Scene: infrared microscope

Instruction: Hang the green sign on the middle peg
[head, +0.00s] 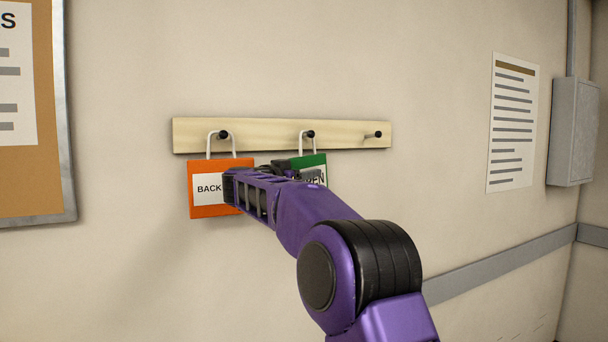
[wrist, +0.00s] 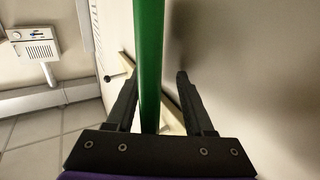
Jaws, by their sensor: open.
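The green sign (head: 316,160) hangs by its white wire loop (head: 302,143) at the middle peg (head: 310,134) of the wooden rail (head: 345,133). The loop appears to pass over the peg. My gripper (head: 296,168) is at the sign's upper left part, and my arm hides much of the sign's face. In the wrist view the green sign (wrist: 150,60) shows edge-on between the two dark fingers of my gripper (wrist: 157,75). The fingers stand apart, with a gap on each side of the sign.
An orange sign (head: 203,205) hangs on the left peg (head: 223,135), close behind my wrist. The right peg (head: 378,134) is empty. A paper notice (head: 513,125) and a grey box (head: 572,130) are on the wall at right, a cork board (head: 30,185) at left.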

